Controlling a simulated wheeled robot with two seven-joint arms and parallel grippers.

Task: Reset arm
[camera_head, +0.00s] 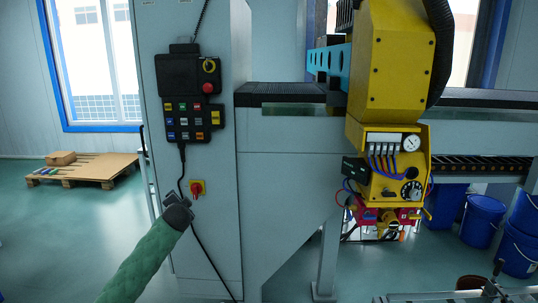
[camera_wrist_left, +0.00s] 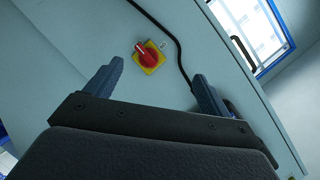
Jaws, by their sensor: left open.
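The rotary switch is a red knob on a yellow plate (camera_head: 197,188), fixed to the front of the grey cabinet (camera_head: 215,130). It also shows in the left wrist view (camera_wrist_left: 148,57), with its handle slanted. My left arm comes up from the bottom in a green sleeve, and my left gripper (camera_head: 180,197) is just left of and below the switch. In the left wrist view, the gripper's two fingers (camera_wrist_left: 157,80) are spread wide with nothing between them. The switch appears beyond the fingertips, apart from them. My right gripper is not in view.
A black control pendant (camera_head: 190,90) with a red button hangs on the cabinet, and its black cable runs down near my gripper. A yellow machine head (camera_head: 390,70) stands to the right. A pallet (camera_head: 90,168) lies at left. Blue buckets (camera_head: 482,220) stand at right.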

